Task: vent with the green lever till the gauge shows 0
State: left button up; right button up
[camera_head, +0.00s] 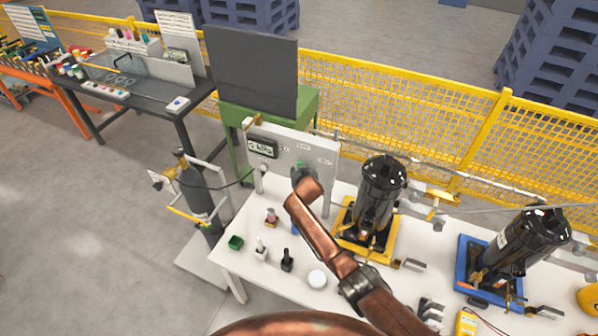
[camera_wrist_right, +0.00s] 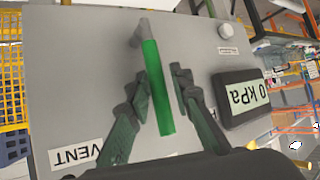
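The green lever (camera_wrist_right: 155,85) runs from a grey pivot on the light grey panel (camera_wrist_right: 75,80) toward my right gripper in the right wrist view. My right gripper (camera_wrist_right: 161,75) has its two fingers apart, one on each side of the lever. A gap shows between the lever and the finger nearer the gauge; whether the other finger touches it I cannot tell. The gauge (camera_wrist_right: 245,97) reads 0 kPa, and it also shows in the head view (camera_head: 262,148). In the head view my right gripper (camera_head: 302,172) hides most of the lever. My left gripper is not in view.
The white table (camera_head: 235,262) carries a black compressor (camera_head: 378,190) on a yellow base and another (camera_head: 525,245) on a blue base. Small fittings stand near its front left. A grey gas cylinder (camera_head: 197,190) stands left of it. A yellow fence (camera_head: 400,105) runs behind.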

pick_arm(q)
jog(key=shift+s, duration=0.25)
pick_arm(e)
jog(key=v, duration=1.2)
dwell(0.3)
